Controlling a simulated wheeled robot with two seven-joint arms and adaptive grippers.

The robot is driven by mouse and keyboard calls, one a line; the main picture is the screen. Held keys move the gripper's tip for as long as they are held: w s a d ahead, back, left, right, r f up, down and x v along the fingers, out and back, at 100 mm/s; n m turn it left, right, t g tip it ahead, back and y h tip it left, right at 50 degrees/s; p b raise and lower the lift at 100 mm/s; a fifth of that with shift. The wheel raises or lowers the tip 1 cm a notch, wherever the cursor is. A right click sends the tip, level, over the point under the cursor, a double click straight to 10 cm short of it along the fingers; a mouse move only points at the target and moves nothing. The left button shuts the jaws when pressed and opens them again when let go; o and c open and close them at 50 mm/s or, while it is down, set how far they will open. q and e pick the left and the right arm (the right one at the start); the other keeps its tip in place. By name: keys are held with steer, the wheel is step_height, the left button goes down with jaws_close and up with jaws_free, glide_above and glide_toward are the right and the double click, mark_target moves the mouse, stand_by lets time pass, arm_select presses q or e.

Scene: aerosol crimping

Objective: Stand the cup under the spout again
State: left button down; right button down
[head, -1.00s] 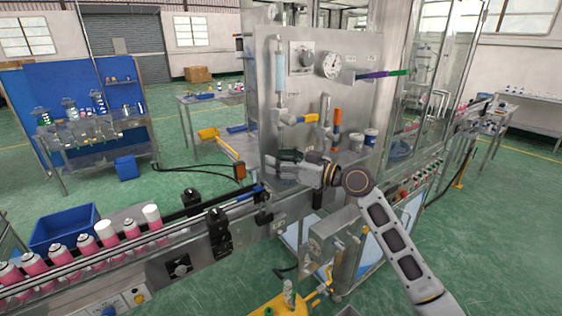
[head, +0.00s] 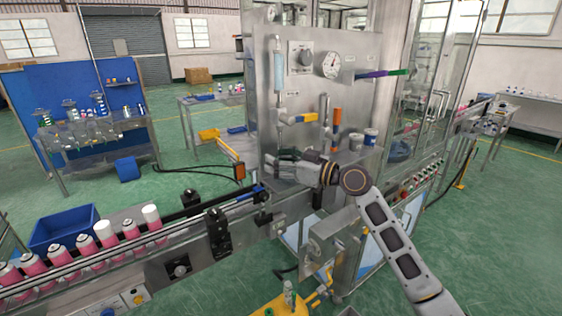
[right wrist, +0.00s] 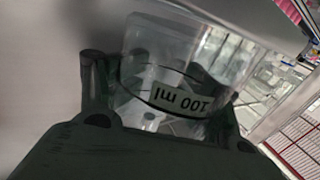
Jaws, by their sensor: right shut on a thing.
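The cup (right wrist: 160,62) is clear, with a dark line and a "100 ml" label that reads upside down in the right wrist view. My right gripper (right wrist: 165,100) is shut on it, with dark fingers on both sides. My left gripper is not in view.
A gauge (head: 329,64) sits higher on the panel. A conveyor with pink cans (head: 107,234) runs along the lower left, beside a blue bin (head: 62,230).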

steer(key=shift+s+a+r, duration=0.2)
steer(key=shift+a, duration=0.25)
stand_by(0.3)
steer(key=c, duration=0.7)
jaws_free()
steer(key=shift+a, duration=0.1)
steer(key=shift+c, duration=0.2)
steer(key=o, duration=0.6)
steer(key=shift+w+a+f, duration=0.15)
steer(key=shift+a+f, duration=0.05)
steer(key=shift+a, duration=0.35)
steer(key=shift+c, duration=0.2)
steer(key=shift+w+d, duration=0.1)
steer(key=shift+d, duration=0.45)
steer(key=v, duration=1.2)
